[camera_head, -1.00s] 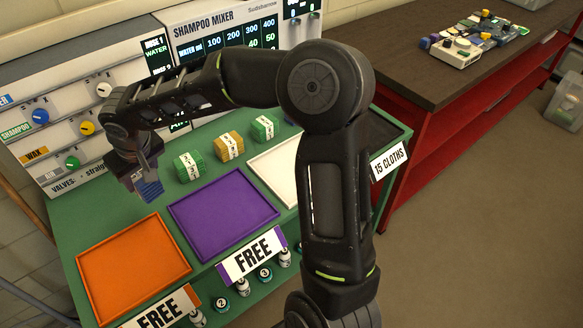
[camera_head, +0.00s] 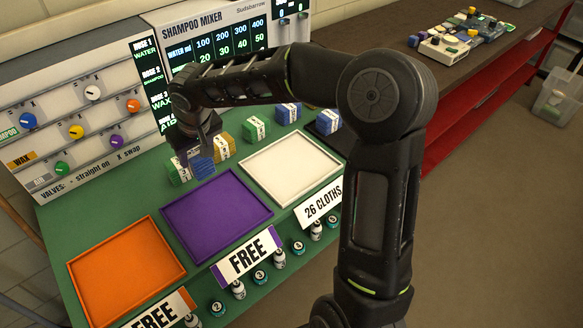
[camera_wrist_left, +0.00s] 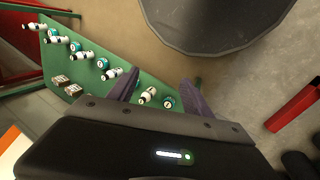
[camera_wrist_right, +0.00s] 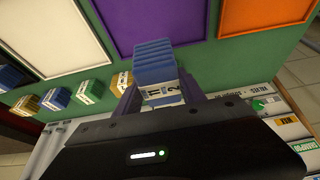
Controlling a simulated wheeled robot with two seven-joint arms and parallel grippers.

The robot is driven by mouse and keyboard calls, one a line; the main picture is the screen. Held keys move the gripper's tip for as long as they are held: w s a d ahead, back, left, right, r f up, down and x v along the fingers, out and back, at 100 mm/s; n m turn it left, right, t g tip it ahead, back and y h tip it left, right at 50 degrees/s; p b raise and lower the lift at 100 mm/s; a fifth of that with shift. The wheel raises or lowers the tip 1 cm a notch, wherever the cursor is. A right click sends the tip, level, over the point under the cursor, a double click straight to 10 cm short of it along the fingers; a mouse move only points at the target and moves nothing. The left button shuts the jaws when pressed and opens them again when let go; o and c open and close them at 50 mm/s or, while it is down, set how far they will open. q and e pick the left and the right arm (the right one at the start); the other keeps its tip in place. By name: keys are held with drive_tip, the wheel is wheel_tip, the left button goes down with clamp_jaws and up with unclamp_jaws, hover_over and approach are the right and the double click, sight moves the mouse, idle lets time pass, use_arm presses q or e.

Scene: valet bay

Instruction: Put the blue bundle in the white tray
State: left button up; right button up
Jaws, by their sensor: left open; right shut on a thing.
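My right gripper (camera_head: 198,150) is shut on a blue bundle (camera_head: 203,167) with a white label. It holds the bundle near the row of bundles, behind the purple tray. The right wrist view shows the same bundle (camera_wrist_right: 155,62) between the two fingers (camera_wrist_right: 158,95). The white tray (camera_head: 290,167) lies to the right of the purple tray, behind a "26 CLOTHS" card, and its visible floor is empty. It also shows in the right wrist view (camera_wrist_right: 52,40). My left gripper (camera_wrist_left: 158,95) is open and empty, seen only in the left wrist view near small bottles.
A purple tray (camera_head: 218,215) and an orange tray (camera_head: 125,262) are empty. Green (camera_head: 179,171), yellow (camera_head: 223,147), green (camera_head: 256,129) and blue (camera_head: 288,113) bundles line the back of the green table. Bottles and "FREE" cards (camera_head: 247,255) line its front edge.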

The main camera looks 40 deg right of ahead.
use_arm(q)
drive_tip(key=o, duration=0.4)
wheel_tip(320, 180, down, 5)
drive_tip(key=b, duration=0.4)
drive_tip(key=shift+w, duration=0.1)
drive_tip(key=o, duration=0.3)
drive_tip(key=shift+w+d+f+b, duration=0.1)
drive_tip(key=shift+f+b, duration=0.75)
drive_tip(key=shift+b, duration=0.15)
drive_tip(key=shift+r, duration=0.1)
use_arm(e)
drive_tip(key=d+f, duration=0.2)
drive_tip(key=d, duration=1.7)
drive_tip(key=shift+s+d+f, duration=0.15)
drive_tip(key=shift+s+d, duration=0.1)
drive_tip(key=shift+d, duration=0.1)
use_arm(q)
drive_tip(key=shift+r, duration=0.1)
use_arm(e)
drive_tip(key=shift+f, duration=2.5)
use_arm(q)
drive_tip(key=shift+r+p, duration=0.15)
drive_tip(key=shift+p, duration=0.2)
use_arm(e)
drive_tip(key=shift+f, duration=2.5)
drive_tip(key=shift+f, duration=0.1)
